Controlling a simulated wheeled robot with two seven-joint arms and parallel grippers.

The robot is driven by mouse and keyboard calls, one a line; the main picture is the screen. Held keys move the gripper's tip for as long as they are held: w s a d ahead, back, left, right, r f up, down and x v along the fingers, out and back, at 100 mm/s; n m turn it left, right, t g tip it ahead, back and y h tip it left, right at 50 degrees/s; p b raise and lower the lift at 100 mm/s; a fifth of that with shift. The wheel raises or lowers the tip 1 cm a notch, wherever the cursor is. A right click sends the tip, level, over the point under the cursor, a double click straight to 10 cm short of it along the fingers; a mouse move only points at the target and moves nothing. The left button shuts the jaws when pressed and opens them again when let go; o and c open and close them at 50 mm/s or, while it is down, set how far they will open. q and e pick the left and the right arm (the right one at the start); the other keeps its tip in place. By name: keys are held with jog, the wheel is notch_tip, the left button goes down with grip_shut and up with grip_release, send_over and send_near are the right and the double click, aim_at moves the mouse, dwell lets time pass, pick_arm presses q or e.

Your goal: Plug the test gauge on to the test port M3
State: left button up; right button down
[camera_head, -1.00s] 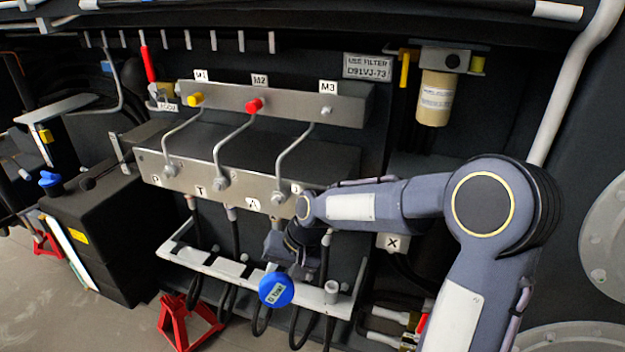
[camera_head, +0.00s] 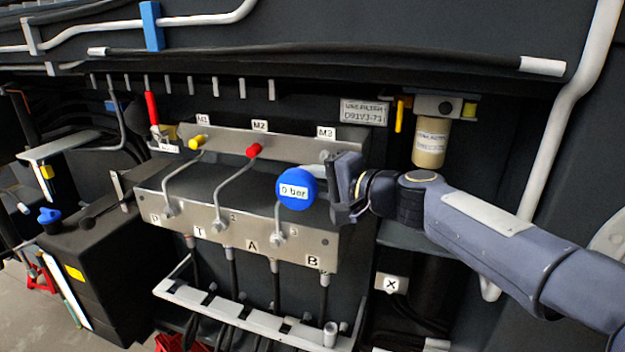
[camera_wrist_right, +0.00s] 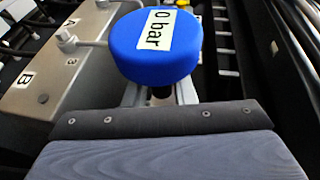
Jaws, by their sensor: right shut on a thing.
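The test gauge (camera_head: 296,189) is a round blue gauge with a white label reading "0 bar". My right gripper (camera_head: 335,190) is shut on it and holds it in front of the upper manifold's right end. In the right wrist view the gauge (camera_wrist_right: 156,46) shows just beyond the gripper edge, its dark stem partly visible below. The test port M3 (camera_head: 325,155) is on the upper grey block under the M3 label (camera_head: 326,132). The gauge is below and left of the port, and the gripper stands close beside it; whether they touch cannot be told. My left gripper is not in view.
Port M1 has a yellow cap (camera_head: 198,142) and M2 a red cap (camera_head: 254,150). Bent grey pipes run down to the lower block (camera_head: 220,232). A filter (camera_head: 431,140) hangs to the right. A white rail (camera_head: 240,310) with hoses lies below.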

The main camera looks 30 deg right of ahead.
jog(key=shift+w+d+b, duration=0.45)
jog(key=shift+w+d, duration=1.15)
jog(key=shift+d, duration=0.3)
jog(key=shift+b, duration=0.55)
dwell(0.5)
jog(key=shift+w+d+r, duration=0.1)
jog(key=shift+w+d, duration=0.75)
jog(key=shift+d, duration=0.15)
dwell(0.5)
jog(key=c, duration=1.1)
grip_release()
jog(key=shift+c, duration=0.2)
